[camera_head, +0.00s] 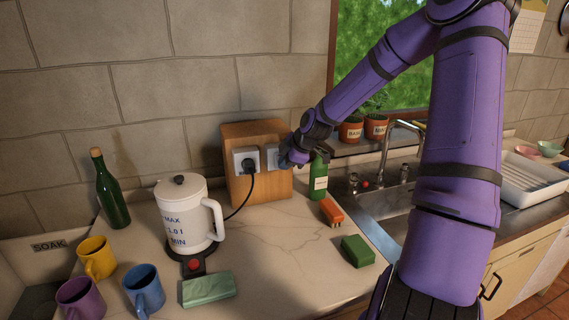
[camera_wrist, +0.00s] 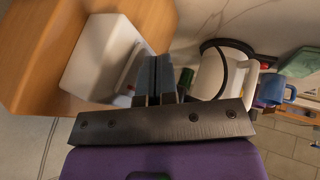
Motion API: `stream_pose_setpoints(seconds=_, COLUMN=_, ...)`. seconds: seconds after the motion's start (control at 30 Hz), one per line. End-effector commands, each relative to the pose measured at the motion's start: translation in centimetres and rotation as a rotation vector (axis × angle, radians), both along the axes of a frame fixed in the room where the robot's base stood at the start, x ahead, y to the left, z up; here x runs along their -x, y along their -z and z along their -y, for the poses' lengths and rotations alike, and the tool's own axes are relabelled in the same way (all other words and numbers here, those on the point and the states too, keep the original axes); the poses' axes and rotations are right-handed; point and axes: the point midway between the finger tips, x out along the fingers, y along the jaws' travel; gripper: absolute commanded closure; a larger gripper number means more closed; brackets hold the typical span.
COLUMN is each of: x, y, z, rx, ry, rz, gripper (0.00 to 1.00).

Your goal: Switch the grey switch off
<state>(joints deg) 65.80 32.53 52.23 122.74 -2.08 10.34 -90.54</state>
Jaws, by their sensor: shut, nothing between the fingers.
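A wooden block (camera_head: 258,132) stands against the wall and carries a white socket with a black plug (camera_head: 246,161). To the right of the socket is the grey switch (camera_head: 271,156), partly covered by my gripper (camera_head: 286,160). In the wrist view a pale switch plate (camera_wrist: 92,58) sits on the wooden block (camera_wrist: 146,14), with a greyish part at its edge beside the fingers. My gripper (camera_wrist: 155,72) is shut and empty, its fingertips close to that plate. I cannot tell if they touch it. The fingers hide part of the plate, and the switch's position is not clear.
A white kettle (camera_head: 184,213) on its base, a green wine bottle (camera_head: 112,192) and several mugs stand on the left. A green bottle (camera_head: 319,178) stands right beside my gripper. An orange brush (camera_head: 332,212) and a green sponge (camera_head: 357,251) lie before the sink (camera_head: 385,205).

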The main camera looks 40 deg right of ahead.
Motion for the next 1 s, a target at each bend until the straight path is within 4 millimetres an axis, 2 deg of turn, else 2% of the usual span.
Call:
stream_pose_setpoints(seconds=0.47, x=-0.5, y=0.1, z=0.1, rx=0.0, ry=0.0, rz=0.0, gripper=1.0)
stream_pose_setpoints(seconds=0.6, x=-1.2, y=0.5, z=0.3, rx=-0.002, ry=0.0, rz=-0.001, gripper=1.0)
stream_pose_setpoints(seconds=1.0, x=-1.3, y=0.7, z=0.4, rx=-0.001, ry=0.002, rz=0.001, gripper=1.0)
